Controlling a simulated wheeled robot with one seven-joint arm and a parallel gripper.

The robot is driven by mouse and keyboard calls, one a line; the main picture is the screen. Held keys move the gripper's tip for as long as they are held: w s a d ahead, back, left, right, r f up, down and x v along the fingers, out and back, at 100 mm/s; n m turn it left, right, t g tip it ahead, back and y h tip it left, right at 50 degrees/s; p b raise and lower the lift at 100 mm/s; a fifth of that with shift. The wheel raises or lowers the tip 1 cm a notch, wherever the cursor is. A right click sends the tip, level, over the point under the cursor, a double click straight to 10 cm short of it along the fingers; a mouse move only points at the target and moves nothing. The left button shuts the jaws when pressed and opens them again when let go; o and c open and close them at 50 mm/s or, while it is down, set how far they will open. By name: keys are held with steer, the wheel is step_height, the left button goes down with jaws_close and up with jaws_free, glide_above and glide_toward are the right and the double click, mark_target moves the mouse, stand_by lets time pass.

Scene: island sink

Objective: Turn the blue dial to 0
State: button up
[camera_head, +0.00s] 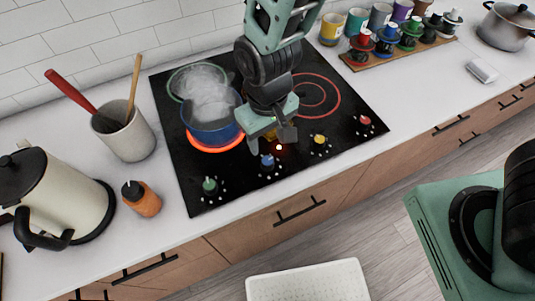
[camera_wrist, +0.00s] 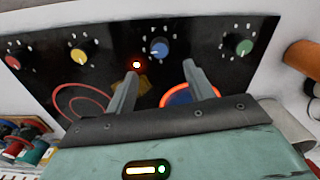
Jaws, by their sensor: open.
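The blue dial (camera_head: 267,160) is on the front strip of the black cooktop (camera_head: 190,185), between the green dial (camera_head: 210,185) and the yellow dial (camera_head: 320,139). In the wrist view the blue dial (camera_wrist: 159,47) sits just beyond my fingertips, near the gap between them. My gripper (camera_head: 278,136) is over the cooktop, close above and behind the blue dial; in the wrist view my gripper (camera_wrist: 160,72) has its two fingers apart with nothing between them. A small red light (camera_wrist: 136,65) glows beside the blue dial. The dial's pointer is too small to read.
A steaming blue pot (camera_head: 212,125) stands on a glowing burner left of my gripper. The red dial (camera_head: 364,121) is at the strip's right end. An orange bottle (camera_head: 141,198), a kettle (camera_head: 60,195) and a utensil crock (camera_head: 125,135) stand left. Colored cups stand at the back right.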

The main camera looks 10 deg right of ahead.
mark_target(268, 161)
step_height(268, 161, down, 9)
steer(key=shift+r+p, duration=0.1)
steer(key=shift+p, duration=0.55)
steer(key=c, duration=1)
